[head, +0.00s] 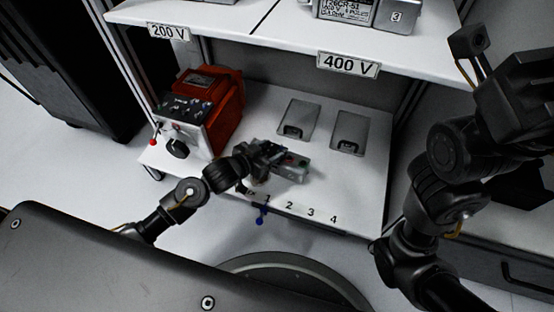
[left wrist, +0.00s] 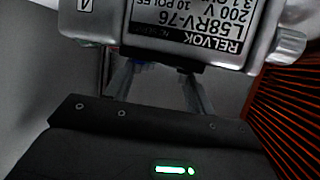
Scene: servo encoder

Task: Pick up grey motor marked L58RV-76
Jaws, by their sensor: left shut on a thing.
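The grey motor marked L58RV-76 shows close up in the left wrist view (left wrist: 205,25), its black label upside down and also reading RELVOK, 200 V and 10 poles. In the head view the grey motor (head: 293,167) is at the front middle of the white shelf, partly hidden by my gripper. My left gripper (head: 270,158) is shut on it; its fingers (left wrist: 160,85) reach up to the motor in the left wrist view. I cannot tell whether the motor is clear of the shelf. My right arm is raised at the right; its fingertips are not clearly visible.
A red unit with a control panel (head: 185,122) stands left of my left gripper. Two recessed plates (head: 299,119) and (head: 349,131) lie behind on the white shelf (head: 340,190). Numbers 1 to 4 mark its front edge. An upper shelf (head: 270,38) labelled 200 V and 400 V holds more motors (head: 345,10).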

